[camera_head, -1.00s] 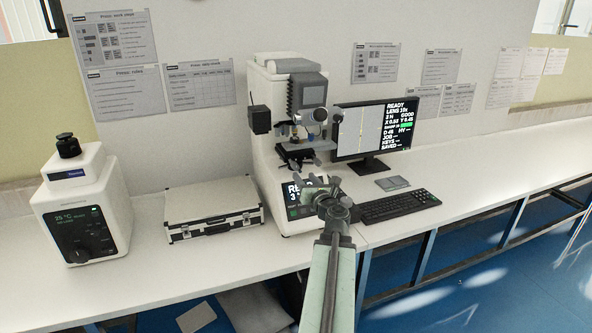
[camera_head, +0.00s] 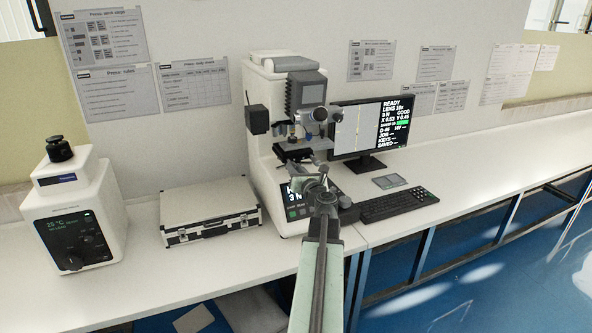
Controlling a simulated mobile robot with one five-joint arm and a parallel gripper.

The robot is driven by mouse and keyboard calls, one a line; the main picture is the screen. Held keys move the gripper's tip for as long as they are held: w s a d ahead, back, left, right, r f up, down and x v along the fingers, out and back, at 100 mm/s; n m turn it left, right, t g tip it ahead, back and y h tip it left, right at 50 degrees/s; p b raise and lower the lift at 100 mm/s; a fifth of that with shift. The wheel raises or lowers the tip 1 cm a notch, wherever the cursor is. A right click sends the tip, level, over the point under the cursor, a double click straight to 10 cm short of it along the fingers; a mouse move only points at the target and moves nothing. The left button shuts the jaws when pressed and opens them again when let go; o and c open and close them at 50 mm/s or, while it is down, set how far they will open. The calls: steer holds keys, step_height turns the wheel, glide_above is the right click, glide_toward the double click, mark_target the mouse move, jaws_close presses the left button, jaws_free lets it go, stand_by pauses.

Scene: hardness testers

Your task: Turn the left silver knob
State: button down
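The hardness tester (camera_head: 262,165) stands on the bench, a white machine with a dark grey head. A round silver knob (camera_head: 320,114) shows on the right side of its head, with a smaller dark-rimmed round part (camera_head: 335,112) just right of it. Small silver parts also show around the dark stage (camera_head: 293,155); I cannot tell which knob is the left one. My gripper (camera_head: 319,178) is in front of the tester, below the silver knob and near the lit panel (camera_head: 297,205). It appears apart from the knob. Its fingers are too small and overlapped to tell open from shut.
A monitor (camera_head: 372,128), keyboard (camera_head: 398,204) and small grey pad (camera_head: 389,181) stand right of the tester. A silver case (camera_head: 210,208) and a white device with a black top knob (camera_head: 75,215) stand left. The bench is clear at far right.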

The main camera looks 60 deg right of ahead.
steer(key=shift+s+d, duration=0.2)
steer(key=shift+s, duration=0.05)
steer(key=shift+w+a, duration=0.2)
steer(key=shift+w, duration=0.05)
steer(key=shift+n, duration=0.3)
steer(key=n, duration=2.2)
stand_by(0.3)
